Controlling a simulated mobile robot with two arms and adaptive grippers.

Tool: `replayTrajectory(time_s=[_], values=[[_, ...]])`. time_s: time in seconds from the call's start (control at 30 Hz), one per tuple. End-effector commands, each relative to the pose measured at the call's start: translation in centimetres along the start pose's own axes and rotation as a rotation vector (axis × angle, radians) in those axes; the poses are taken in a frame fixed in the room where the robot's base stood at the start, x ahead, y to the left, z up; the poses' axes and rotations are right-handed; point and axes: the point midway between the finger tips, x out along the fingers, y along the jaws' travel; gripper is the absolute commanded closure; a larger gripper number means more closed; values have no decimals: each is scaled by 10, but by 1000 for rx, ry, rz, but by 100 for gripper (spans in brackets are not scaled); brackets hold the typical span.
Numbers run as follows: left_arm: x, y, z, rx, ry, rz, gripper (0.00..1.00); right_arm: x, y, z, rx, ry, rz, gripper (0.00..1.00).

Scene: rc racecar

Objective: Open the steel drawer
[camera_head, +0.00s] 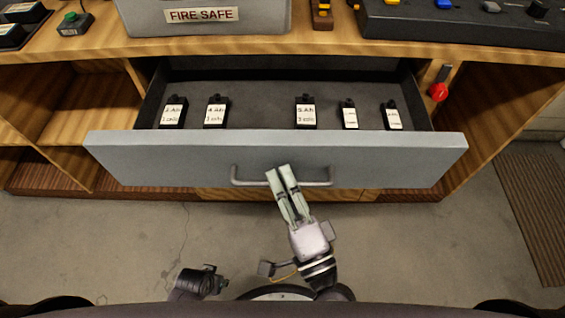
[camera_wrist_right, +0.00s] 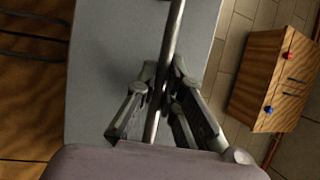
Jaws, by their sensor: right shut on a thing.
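The steel drawer (camera_head: 400,160) is pulled out from the wooden workbench, and its dark inside shows from above. Its grey front fills much of the wrist view (camera_wrist_right: 105,60). A metal bar handle (camera_head: 245,182) runs along the front; it also shows in the wrist view (camera_wrist_right: 175,35). My right gripper (camera_head: 279,174) is shut on the handle near its middle. In the wrist view its fingers (camera_wrist_right: 164,85) stand on both sides of the bar.
Several labelled black batteries (camera_head: 305,112) stand in the drawer. A grey fire-safe box (camera_head: 205,18) sits on the bench top (camera_head: 335,48). A red knob (camera_head: 438,91) is right of the drawer. A wooden cabinet (camera_wrist_right: 270,80) shows in the wrist view. The floor (camera_head: 420,250) in front is clear.

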Motion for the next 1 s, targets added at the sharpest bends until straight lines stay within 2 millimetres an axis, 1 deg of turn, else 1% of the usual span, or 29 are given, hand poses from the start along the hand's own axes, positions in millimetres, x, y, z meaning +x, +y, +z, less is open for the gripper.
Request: replayTrajectory(time_s=[0.13, 0.53, 0.57, 0.67, 1.0], values=[[-2, 0, -1, -2, 2, -1, 60, -7, 0, 2, -3, 0, 2, 100], [-2, 0, 6, -2, -9, 0, 60, -8, -1, 3, -4, 1, 2, 100], [-2, 0, 6, -2, -9, 0, 60, -8, -1, 3, -3, 1, 2, 89], [-2, 0, 6, -1, -8, -1, 60, -8, -1, 3, -3, 1, 1, 83], [-2, 2, 7, 1, -10, 3, 60, -10, -1, 3, -2, 0, 1, 82]])
